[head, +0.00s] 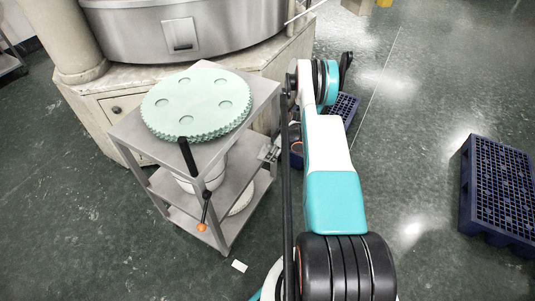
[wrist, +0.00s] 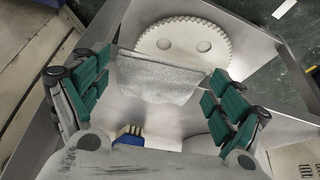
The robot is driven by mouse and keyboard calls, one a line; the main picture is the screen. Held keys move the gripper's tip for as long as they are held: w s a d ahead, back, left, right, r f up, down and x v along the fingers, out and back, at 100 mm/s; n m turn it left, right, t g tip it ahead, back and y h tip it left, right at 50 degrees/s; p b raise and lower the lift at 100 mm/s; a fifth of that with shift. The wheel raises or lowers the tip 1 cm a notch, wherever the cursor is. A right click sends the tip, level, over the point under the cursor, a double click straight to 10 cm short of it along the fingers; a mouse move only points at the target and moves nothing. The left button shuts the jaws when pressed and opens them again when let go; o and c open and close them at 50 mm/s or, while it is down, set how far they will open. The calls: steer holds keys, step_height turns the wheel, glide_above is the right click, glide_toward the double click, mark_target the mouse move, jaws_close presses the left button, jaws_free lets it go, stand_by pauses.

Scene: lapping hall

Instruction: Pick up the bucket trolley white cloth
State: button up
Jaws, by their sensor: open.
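A pale grey-white cloth (wrist: 160,78) shows in the wrist view, hanging flat with a nearly straight upper edge. It lies between the two green-padded fingers of my gripper (wrist: 161,74), which are spread apart. I cannot tell whether either finger touches it. In the head view my gripper (head: 270,153) is partly seen at the right side of the grey trolley (head: 237,97), mostly hidden behind my arm. I cannot make out the cloth there. A white bucket (head: 207,174) stands on the trolley's middle shelf, partly hidden by the top.
A pale green toothed disc (head: 196,101) lies on the trolley top, beside a black handle (head: 188,156). A white bowl (head: 241,200) sits on the lower shelf. A blue and yellow object (wrist: 128,135) shows below the cloth.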

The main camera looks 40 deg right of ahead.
steer(key=c, duration=0.7)
steer(key=shift+o, duration=0.2)
steer(key=shift+r, duration=0.15)
